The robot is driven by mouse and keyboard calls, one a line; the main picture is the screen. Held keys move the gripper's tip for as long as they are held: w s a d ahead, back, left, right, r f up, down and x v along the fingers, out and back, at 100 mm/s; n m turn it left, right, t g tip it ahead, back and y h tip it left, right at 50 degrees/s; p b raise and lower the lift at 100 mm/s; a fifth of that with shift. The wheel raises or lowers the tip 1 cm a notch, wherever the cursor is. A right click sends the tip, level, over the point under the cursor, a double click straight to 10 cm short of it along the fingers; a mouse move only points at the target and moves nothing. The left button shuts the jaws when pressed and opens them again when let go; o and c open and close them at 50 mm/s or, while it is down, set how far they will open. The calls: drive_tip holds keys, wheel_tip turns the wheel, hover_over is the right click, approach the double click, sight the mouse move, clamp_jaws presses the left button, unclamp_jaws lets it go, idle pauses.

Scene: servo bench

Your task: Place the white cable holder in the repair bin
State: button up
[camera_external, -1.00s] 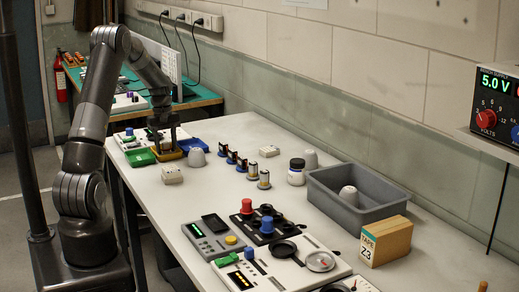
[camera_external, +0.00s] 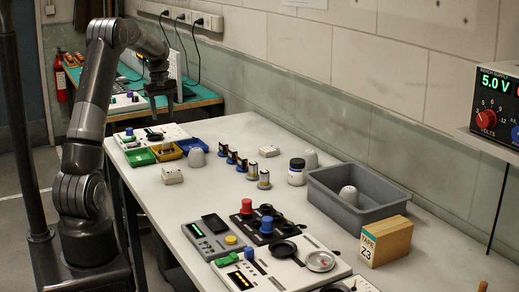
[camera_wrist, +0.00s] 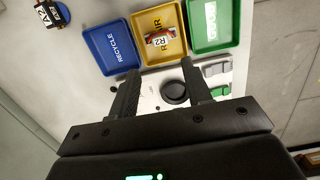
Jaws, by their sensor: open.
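The yellow repair bin (camera_wrist: 178,47) lies between the blue recycle bin (camera_wrist: 100,50) and the green bin (camera_wrist: 228,38). It also shows at the bench's far end in the external view (camera_external: 167,153). A small dark and reddish part with a white "R2" label (camera_wrist: 160,40) lies in the repair bin. My gripper (camera_external: 161,106) is open and empty, raised above the bins; its fingers also show in the wrist view (camera_wrist: 160,69).
Several small dark upright parts (camera_external: 242,165) stand mid-bench near a black-lidded jar (camera_external: 297,173). Control panels (camera_external: 210,238) and a tape box (camera_external: 386,241) fill the near end. The bench's left middle has free room.

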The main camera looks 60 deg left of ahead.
drive_tip(key=d+r+m+t+y, duration=0.1)
drive_tip(key=d+r+m, duration=0.4)
drive_tip(key=d, duration=0.8)
drive_tip(key=d+r+m+t+y, duration=0.1)
drive_tip(key=d+r+m, duration=0.35)
drive_tip(key=d, duration=0.75)
drive_tip(key=s+d+m+t, duration=0.1)
drive_tip(key=s+d+m, duration=0.3)
drive_tip(key=s+d, duration=0.3)
drive_tip(key=s+d+m+t, duration=0.2)
drive_tip(key=s+d+m, duration=0.2)
drive_tip(key=d, duration=1)
drive_tip(key=s, duration=0.3)
drive_tip(key=shift+s+t+h, duration=0.15)
drive_tip(key=shift+t+h, duration=0.15)
